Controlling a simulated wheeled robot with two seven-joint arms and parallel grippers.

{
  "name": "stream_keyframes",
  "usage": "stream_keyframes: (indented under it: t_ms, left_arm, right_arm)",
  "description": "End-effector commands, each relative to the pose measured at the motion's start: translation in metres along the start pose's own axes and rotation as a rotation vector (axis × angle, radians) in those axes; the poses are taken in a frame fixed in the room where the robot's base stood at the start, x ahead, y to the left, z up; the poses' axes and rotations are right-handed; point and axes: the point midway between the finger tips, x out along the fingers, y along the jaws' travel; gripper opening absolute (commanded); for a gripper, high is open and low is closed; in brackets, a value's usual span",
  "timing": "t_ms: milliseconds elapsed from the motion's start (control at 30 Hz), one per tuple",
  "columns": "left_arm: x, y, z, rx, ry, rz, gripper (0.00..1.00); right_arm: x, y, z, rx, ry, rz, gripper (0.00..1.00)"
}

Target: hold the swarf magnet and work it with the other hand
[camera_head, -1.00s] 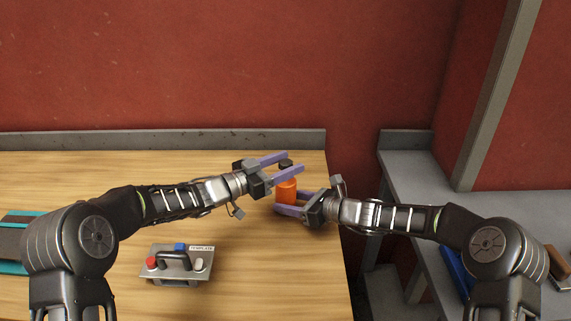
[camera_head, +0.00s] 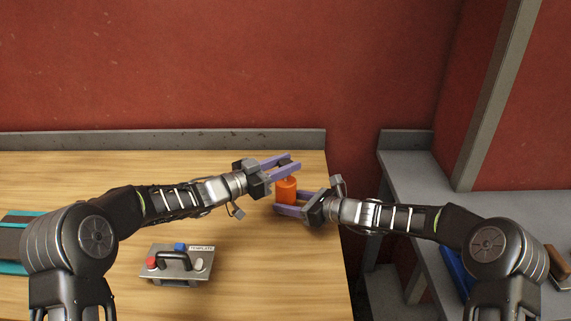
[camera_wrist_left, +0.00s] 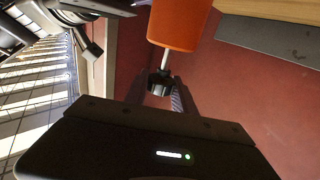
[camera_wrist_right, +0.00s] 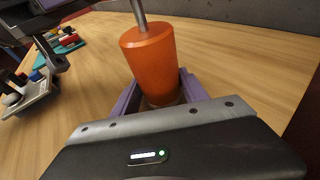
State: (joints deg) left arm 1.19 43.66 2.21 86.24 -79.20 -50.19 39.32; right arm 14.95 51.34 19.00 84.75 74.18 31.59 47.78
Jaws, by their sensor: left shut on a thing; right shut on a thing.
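The swarf magnet stands near the table's right edge. It has an orange cylinder body (camera_head: 287,191), a thin metal rod (camera_wrist_left: 165,58) and a black knob (camera_wrist_left: 160,82) on the rod's end. My left gripper (camera_head: 294,163) is above the body and is shut on the black knob. My right gripper (camera_head: 286,203) is shut on the lower part of the orange body, which also shows upright between the fingers in the right wrist view (camera_wrist_right: 148,55). A length of bare rod shows between body and knob. The underside of the body is hidden.
A grey plate (camera_head: 165,278) with a black handle, coloured knobs and a template label lies on the wooden table (camera_head: 90,180). A teal-edged item (camera_head: 14,267) lies at far left. A gap separates the table from the grey bench (camera_head: 410,170) at right.

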Motion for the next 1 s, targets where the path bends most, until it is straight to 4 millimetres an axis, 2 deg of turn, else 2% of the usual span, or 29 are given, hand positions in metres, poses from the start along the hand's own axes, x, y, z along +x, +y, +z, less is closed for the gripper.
stream_keyframes:
  t_ms: [767,1000]
  left_arm:
    - [0.0,-0.001,0.001,0.0,0.0,-0.001,0.0]
    - [-0.001,-0.001,0.03,-0.003,-0.002,-0.003,0.0]
  right_arm:
    - [0.0,0.0,-0.001,0.0,0.001,-0.001,0.29]
    - [0.0,0.0,0.0,0.001,0.001,-0.001,0.29]
